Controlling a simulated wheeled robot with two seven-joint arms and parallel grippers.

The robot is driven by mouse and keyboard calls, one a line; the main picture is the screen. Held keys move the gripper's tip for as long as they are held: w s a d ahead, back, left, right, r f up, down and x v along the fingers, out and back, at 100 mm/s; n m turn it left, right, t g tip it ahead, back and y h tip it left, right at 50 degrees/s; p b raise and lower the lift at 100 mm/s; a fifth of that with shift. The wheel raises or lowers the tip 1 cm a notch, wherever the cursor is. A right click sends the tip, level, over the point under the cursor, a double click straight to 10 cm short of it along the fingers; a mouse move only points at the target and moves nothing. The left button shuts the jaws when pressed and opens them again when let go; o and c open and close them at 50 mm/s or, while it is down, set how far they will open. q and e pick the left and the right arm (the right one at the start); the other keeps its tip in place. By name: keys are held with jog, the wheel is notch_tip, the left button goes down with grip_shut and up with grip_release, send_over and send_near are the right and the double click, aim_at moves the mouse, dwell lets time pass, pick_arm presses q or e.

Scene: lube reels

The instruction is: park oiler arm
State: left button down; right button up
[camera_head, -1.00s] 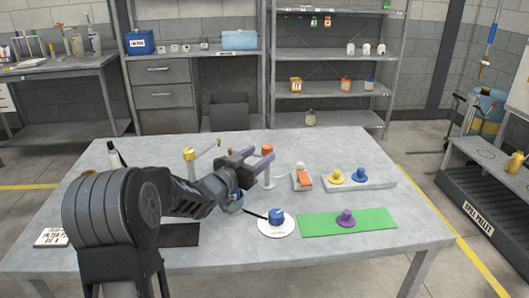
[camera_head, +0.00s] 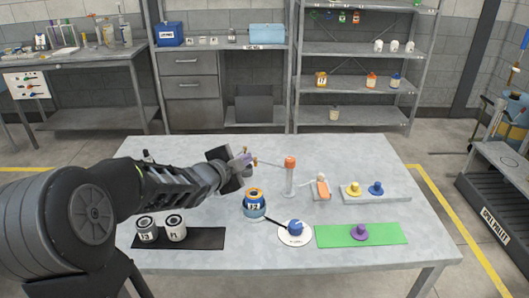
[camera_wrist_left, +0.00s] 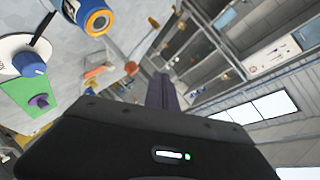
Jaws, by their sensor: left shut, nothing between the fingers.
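A small grey stand with an orange piece (camera_head: 322,186) sits right of the post. A yellow-topped post seen earlier is hidden now, apparently behind my left arm. My right gripper is out of view.
A blue reel (camera_head: 254,206) stands front-left of the post. Two pale reels (camera_head: 176,228) stand on a black mat (camera_head: 210,239). A blue knob (camera_head: 295,228) rests on a white disc, a purple knob (camera_head: 360,232) on a green mat (camera_head: 390,235). The right rear tabletop is clear.

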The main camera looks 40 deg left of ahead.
pick_arm(q)
jog(key=f+m, duration=0.1)
jog(key=m, duration=0.1)
jog(key=s+f+m+g, duration=0.1)
jog(key=m, duration=0.1)
jog(key=d+f+m+g, duration=0.1)
jog(key=f+m, duration=0.1)
jog(key=shift+s, duration=0.2)
jog(key=shift+f, duration=0.1)
jog(key=r+x, duration=0.1)
jog(key=x, duration=1.3)
jog(key=shift+w+b, duration=0.25)
jog(key=shift+b, duration=0.2)
